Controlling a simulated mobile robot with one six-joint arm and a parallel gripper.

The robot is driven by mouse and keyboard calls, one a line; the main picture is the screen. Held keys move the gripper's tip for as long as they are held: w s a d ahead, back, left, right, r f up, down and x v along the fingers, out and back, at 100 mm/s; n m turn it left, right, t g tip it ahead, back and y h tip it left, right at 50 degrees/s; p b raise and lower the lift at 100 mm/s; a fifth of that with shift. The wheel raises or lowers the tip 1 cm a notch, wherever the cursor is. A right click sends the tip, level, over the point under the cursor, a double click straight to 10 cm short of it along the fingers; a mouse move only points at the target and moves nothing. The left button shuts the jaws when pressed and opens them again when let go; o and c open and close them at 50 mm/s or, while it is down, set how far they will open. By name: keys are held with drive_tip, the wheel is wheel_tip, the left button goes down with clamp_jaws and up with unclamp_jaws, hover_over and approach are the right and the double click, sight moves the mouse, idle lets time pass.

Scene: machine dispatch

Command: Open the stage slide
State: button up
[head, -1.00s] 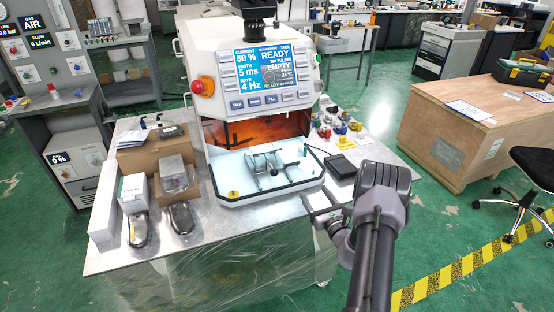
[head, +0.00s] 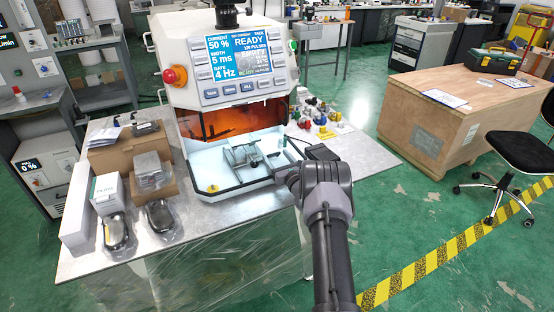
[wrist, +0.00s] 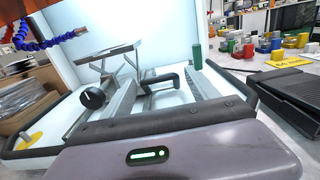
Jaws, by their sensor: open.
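The white machine (head: 222,60) has a lit panel and an open front bay. In the bay, a small metal stage (head: 240,155) stands on a white tray (head: 225,190) with a dark rim. In the wrist view, the stage's raised plate (wrist: 112,50), a round black knob (wrist: 92,97) and a black bent handle (wrist: 165,80) show close ahead. My gripper (head: 283,166) is open at the tray's right front edge, right of the stage. My arm partly hides it in the head view. I cannot tell whether it touches anything.
Boxes (head: 110,192) and two dark rounded devices (head: 117,232) sit on the metal table left of the machine. A black pedal-like box (head: 320,151) and several small coloured parts (head: 322,122) lie to the right. A wooden crate (head: 425,140) stands farther right.

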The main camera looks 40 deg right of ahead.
clamp_jaws()
drive_tip(key=p+v, duration=0.3)
drive_tip(key=v, duration=1.1)
drive_tip(key=shift+s+d+p, duration=0.1)
drive_tip(key=shift+s+p, duration=0.2)
drive_tip(key=shift+p, duration=0.05)
drive_tip(key=shift+s, duration=0.5)
unclamp_jaws()
drive_tip(key=p+v, duration=0.3)
drive_tip(key=v, duration=1.4)
drive_tip(key=shift+s, duration=0.25)
